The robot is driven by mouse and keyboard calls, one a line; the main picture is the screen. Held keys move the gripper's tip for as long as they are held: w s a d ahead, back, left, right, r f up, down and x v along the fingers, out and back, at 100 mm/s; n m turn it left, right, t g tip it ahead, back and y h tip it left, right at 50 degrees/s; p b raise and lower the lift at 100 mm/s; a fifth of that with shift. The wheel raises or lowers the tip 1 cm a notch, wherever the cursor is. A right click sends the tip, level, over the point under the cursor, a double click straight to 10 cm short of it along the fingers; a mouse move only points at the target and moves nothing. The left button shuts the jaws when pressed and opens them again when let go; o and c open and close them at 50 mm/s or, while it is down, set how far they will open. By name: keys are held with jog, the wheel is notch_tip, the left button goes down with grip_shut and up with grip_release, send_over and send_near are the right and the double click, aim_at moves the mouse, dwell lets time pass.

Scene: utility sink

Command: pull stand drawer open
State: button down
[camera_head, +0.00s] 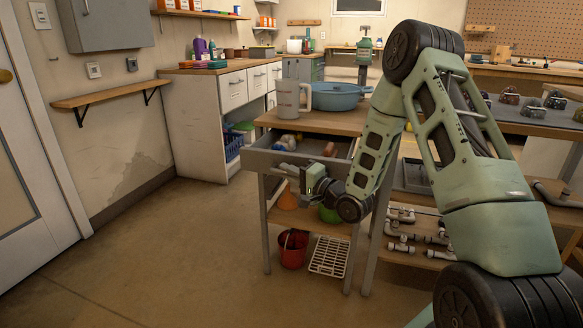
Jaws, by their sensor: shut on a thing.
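The grey stand drawer (262,157) is pulled part way out from under the wooden top of the stand (348,123), and its inside shows. Several small things lie in it, among them white and blue ones. My gripper (305,181) is at the drawer's front face, right of its middle. My arm comes down from the upper right and covers the right part of the drawer.
A pale mug (292,98) and a blue basin (338,96) stand on top. Pipe fittings (400,238) lie on the right shelf. The floor at left is clear.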

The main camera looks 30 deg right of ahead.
jog(key=shift+s+a, duration=0.5)
jog(key=shift+a, duration=0.05)
jog(key=c, duration=1.5)
grip_release()
jog(key=shift+o, duration=0.2)
jog(key=p+v, duration=0.2)
jog(key=v, duration=1.5)
jog(key=shift+s, duration=0.2)
jog(key=shift+f, duration=0.1)
